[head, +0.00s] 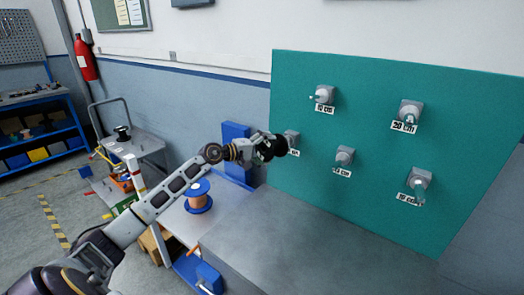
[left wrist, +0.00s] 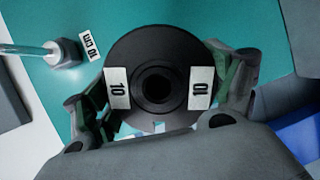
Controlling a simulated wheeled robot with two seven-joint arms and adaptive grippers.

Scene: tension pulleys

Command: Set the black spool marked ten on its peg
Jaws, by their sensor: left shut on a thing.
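The black spool marked ten (left wrist: 155,50) shows end-on in the left wrist view, with two white "10" labels beside its dark central hole. My left gripper (left wrist: 160,98) is shut on it, one finger on each side. In the head view the left gripper (head: 264,149) holds the spool (head: 279,146) up near the left edge of the teal board (head: 380,80). The peg labelled 10 cm (head: 325,95) is at the board's upper left, above and right of the spool; it also shows in the left wrist view (left wrist: 64,53), apart from the spool. My right gripper is not in view.
Other grey pegs stick out of the board: one partly behind the spool (head: 292,138), one lower middle (head: 345,156), a 20 cm peg (head: 410,111) and one lower right (head: 420,179). A grey tabletop (head: 310,240) lies below. A copper-coloured spool with blue flanges (head: 198,197) stands at left.

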